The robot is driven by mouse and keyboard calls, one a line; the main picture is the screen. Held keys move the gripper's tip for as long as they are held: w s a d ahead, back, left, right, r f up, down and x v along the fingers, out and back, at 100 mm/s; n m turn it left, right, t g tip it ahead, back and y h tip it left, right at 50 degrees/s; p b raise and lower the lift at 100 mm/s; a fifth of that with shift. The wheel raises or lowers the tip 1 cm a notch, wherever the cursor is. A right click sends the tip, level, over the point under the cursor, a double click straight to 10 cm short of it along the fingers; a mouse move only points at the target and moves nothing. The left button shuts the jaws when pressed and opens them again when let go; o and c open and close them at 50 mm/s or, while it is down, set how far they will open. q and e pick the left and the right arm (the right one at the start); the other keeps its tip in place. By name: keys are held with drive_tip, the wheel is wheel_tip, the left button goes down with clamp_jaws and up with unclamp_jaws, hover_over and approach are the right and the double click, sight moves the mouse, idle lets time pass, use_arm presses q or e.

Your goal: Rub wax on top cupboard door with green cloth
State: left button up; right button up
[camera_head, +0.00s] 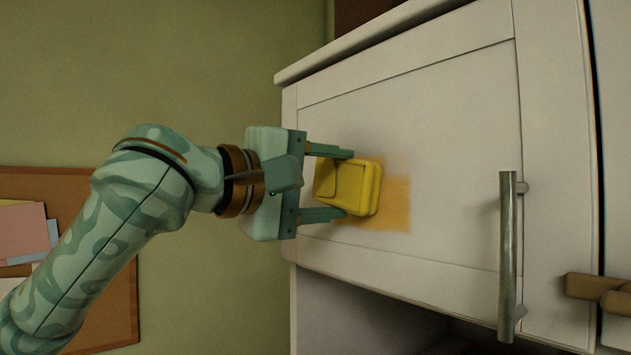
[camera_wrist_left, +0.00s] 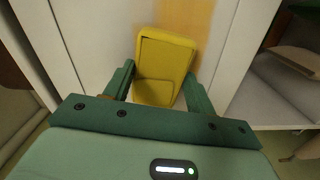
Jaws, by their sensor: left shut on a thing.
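A yellow folded pad (camera_head: 362,188) is held between the fingers of my left gripper (camera_head: 345,184). It looks yellow, not green, and it also shows in the left wrist view (camera_wrist_left: 165,58). The pad appears to lie against the white top cupboard door (camera_head: 440,110); I cannot tell how firmly it touches. An orange-tan patch (camera_head: 396,204) of what looks like wax is on the door, beside and partly behind the pad. It also shows in the wrist view (camera_wrist_left: 188,14). My right gripper is in neither view.
A vertical metal handle (camera_head: 507,258) stands out from the door, right of the patch. A brown object (camera_head: 598,290) shows at the right edge. An open shelf space is below the door. A cork board (camera_head: 108,300) with papers hangs on the green wall at left.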

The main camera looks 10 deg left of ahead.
sight(318, 184)
use_arm(q)
drive_tip(key=shift+s+d, duration=1)
drive_tip(key=shift+d, duration=0.25)
drive_tip(key=shift+s+d, duration=0.95)
drive_tip(key=shift+d, duration=0.3)
drive_tip(key=shift+s+d, duration=0.65)
drive_tip(key=shift+d, duration=0.2)
drive_tip(key=shift+w+a, duration=0.65)
drive_tip(key=shift+a, duration=0.2)
drive_tip(key=shift+w+a, duration=0.65)
drive_tip(key=shift+a, duration=0.2)
drive_tip(key=shift+w+a, duration=0.55)
drive_tip(key=shift+a, duration=0.1)
drive_tip(key=shift+w+a+p, duration=0.4)
drive_tip(key=shift+w+a, duration=0.35)
drive_tip(key=shift+a, duration=0.25)
drive_tip(key=shift+w+a+r+p, duration=0.1)
drive_tip(key=shift+w+a+p, duration=0.5)
drive_tip(key=shift+w+a, duration=0.6)
drive_tip(key=shift+a, duration=0.3)
